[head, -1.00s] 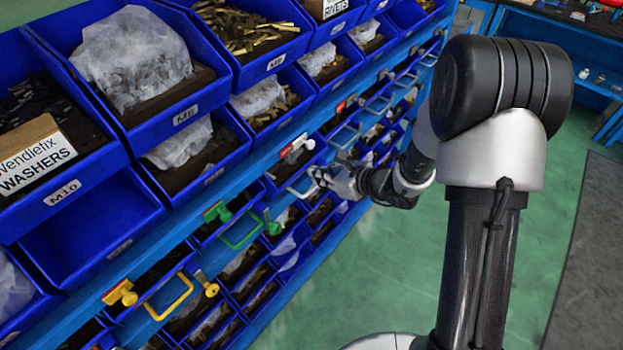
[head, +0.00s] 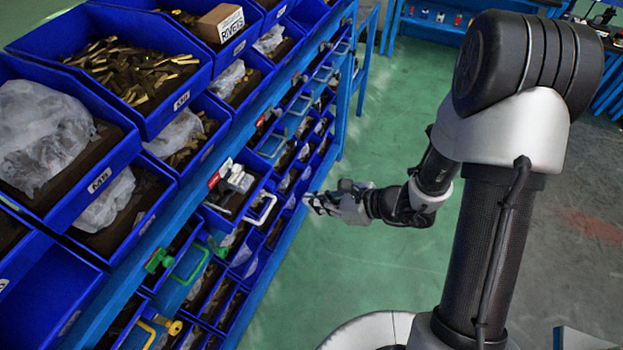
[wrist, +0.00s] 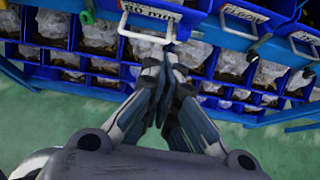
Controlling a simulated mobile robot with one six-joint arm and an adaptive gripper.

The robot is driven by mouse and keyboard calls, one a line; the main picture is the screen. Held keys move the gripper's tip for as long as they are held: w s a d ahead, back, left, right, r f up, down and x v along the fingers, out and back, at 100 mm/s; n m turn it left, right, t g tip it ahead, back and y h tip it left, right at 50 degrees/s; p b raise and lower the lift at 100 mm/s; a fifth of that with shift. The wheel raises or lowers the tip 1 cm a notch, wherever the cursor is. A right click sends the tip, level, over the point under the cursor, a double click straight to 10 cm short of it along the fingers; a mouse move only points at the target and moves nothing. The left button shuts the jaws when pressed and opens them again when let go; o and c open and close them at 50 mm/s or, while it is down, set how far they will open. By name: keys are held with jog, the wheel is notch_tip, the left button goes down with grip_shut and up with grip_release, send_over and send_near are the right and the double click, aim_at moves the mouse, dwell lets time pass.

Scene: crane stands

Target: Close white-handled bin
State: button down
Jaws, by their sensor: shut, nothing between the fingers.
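The white-handled bin (head: 238,190) is a blue drawer in the rack's lower rows in the head view. Its white handle (head: 263,208) faces the aisle, and the bin appears to stand out from the rack. In the wrist view the shut fingertips (wrist: 167,58) are just below a white handle (wrist: 148,28) on a labelled blue bin front. How deep the bin sits in its slot is hard to tell.
A green-handled bin (head: 192,262) and a yellow-handled bin (head: 147,333) lie nearer along the rack. Blue-handled bins (head: 273,146) lie farther along. Large open bins of parts (head: 135,75) fill the upper shelf. The green floor (head: 390,120) beside the rack is clear.

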aim_at(246, 184)
jog(key=shift+w+a+f+b, duration=0.5)
jog(key=shift+w+a+f, duration=0.2)
jog(key=shift+a, duration=1.2)
jog(key=shift+w+a+f+b, duration=0.45)
jog(key=shift+w+a+f, duration=0.25)
jog(key=shift+a, duration=1.15)
jog(key=shift+w+a+f+b, duration=0.55)
jog(key=shift+w+a, duration=0.2)
jog(key=shift+a, duration=1.15)
jog(key=w+a, duration=0.1)
jog(key=a, duration=0.1)
jog(key=w+a+b, duration=0.1)
jog(key=a, duration=0.2)
jog(key=w+a, duration=0.1)
jog(key=a, duration=0.2)
jog(key=shift+w+b, duration=0.2)
jog(key=shift+b, duration=0.2)
